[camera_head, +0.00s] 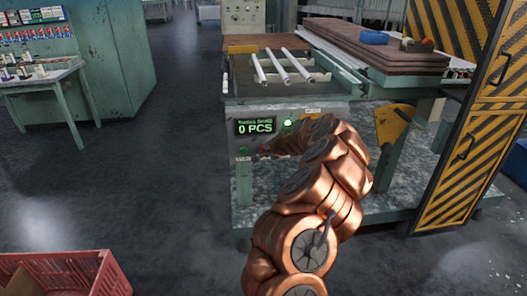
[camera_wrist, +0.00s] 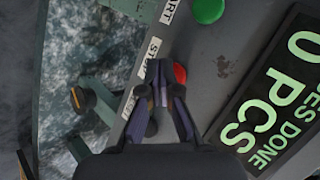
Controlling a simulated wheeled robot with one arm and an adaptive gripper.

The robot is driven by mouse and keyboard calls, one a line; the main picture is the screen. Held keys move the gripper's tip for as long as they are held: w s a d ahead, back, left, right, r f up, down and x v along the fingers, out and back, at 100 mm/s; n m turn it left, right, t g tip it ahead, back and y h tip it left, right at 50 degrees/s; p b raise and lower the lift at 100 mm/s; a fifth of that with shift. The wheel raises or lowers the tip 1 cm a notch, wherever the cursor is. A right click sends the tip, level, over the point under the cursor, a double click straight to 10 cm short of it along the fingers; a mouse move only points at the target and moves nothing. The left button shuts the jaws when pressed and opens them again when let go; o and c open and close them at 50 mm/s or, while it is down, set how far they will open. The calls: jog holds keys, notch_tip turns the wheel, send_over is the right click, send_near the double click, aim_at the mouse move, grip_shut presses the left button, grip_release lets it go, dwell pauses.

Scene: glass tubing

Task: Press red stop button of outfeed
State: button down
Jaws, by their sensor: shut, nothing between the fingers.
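The red stop button (camera_wrist: 181,73) sits on the grey control panel beside a white label reading STOP (camera_wrist: 149,58); part of it is hidden behind my fingertips. My gripper (camera_wrist: 168,82) is shut and empty, its fingertips right at the button in the wrist view. I cannot tell whether they touch it. A green button (camera_wrist: 208,10) with a START label stands above it in the wrist view. In the head view my gripper (camera_head: 258,153) is small and dark against the front of the outfeed panel, below the display, and the red button cannot be made out.
A display (camera_head: 255,127) on the panel reads 0 PCS in green. Glass tubes (camera_head: 278,66) lie on the conveyor above. A yellow bracket (camera_head: 393,124) stands right of my arm. A red crate (camera_head: 70,271) is on the floor at left.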

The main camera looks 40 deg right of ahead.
jog(key=shift+w+d+b, duration=0.3)
jog(key=shift+w+b, duration=0.05)
jog(key=shift+w, duration=0.05)
dwell(0.7)
jog(key=shift+s, duration=0.15)
jog(key=shift+s+a+p, duration=0.5)
jog(key=shift+s+p, duration=0.15)
jog(key=shift+p, duration=0.25)
jog(key=s+a+p, duration=0.1)
jog(key=s, duration=0.1)
jog(key=s+a+p, duration=0.2)
dwell(0.5)
dwell(1.0)
